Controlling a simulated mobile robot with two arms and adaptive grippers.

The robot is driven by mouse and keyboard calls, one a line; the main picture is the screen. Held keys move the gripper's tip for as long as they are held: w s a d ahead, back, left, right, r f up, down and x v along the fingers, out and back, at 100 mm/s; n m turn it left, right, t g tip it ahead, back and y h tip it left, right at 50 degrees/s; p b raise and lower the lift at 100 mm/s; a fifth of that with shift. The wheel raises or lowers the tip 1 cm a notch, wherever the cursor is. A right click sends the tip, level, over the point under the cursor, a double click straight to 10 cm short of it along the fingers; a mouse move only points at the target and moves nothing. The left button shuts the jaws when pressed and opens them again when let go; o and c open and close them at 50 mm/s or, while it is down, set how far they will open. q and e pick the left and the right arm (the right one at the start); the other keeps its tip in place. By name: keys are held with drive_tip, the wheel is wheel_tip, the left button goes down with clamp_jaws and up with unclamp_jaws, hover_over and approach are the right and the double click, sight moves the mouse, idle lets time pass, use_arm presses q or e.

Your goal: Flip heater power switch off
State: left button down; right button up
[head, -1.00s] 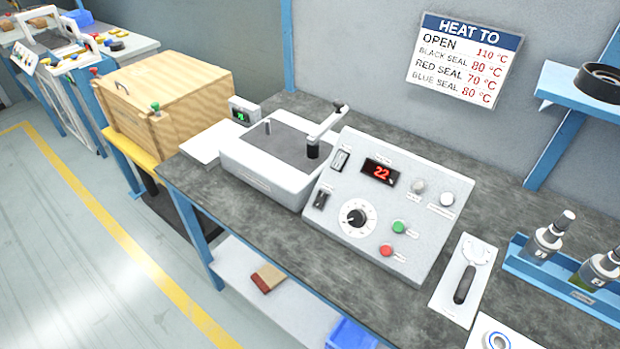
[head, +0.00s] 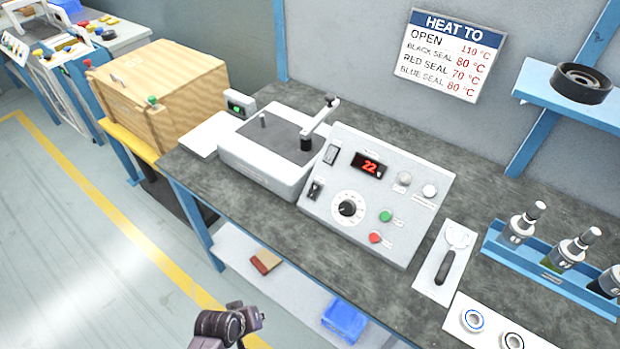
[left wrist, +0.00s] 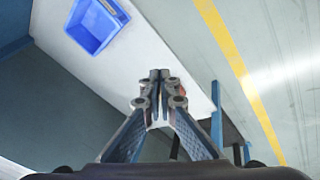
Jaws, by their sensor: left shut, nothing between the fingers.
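The heater control panel (head: 377,218) is a sloped light-grey box on the bench with a red display (head: 369,166) that seems to read 22. My left arm shows at the bottom edge of the head view, in front of the bench and well below the panel. In the left wrist view my left gripper (left wrist: 160,76) is shut and empty. My right gripper is out of view.
The heater plate unit (head: 270,150) with its upright arm stands left of the panel. A blue bin (head: 344,319) sits on the lower shelf and shows in the left wrist view (left wrist: 97,25). A bottle rack (head: 550,274) stands right. The floor at left is free.

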use_arm(q)
drive_tip(key=w+d+r+n+t+h+p, duration=0.1)
drive_tip(key=w+r, duration=0.3)
drive_tip(key=r, duration=0.8)
drive_tip(key=w+d+r+n+t+h+p, duration=0.1)
drive_tip(key=w+d+r+n+p, duration=0.1)
drive_tip(key=r, duration=1.1)
drive_tip(key=w+d+r+n+t+h+p, duration=0.1)
drive_tip(key=w+d+r+n, duration=0.3)
drive_tip(key=r, duration=0.9)
drive_tip(key=w+t+h, duration=0.1)
drive_tip(key=w, duration=0.2)
drive_tip(key=shift+w+d+p, duration=0.15)
drive_tip(key=shift+d+p, duration=0.15)
drive_tip(key=shift+d, duration=0.1)
drive_tip(key=p, duration=0.2)
approach(315, 187)
drive_tip(key=x, duration=0.6)
drive_tip(key=shift+w+d+f, duration=0.2)
drive_tip(key=shift+f, duration=0.05)
drive_tip(key=shift+w+f, duration=0.1)
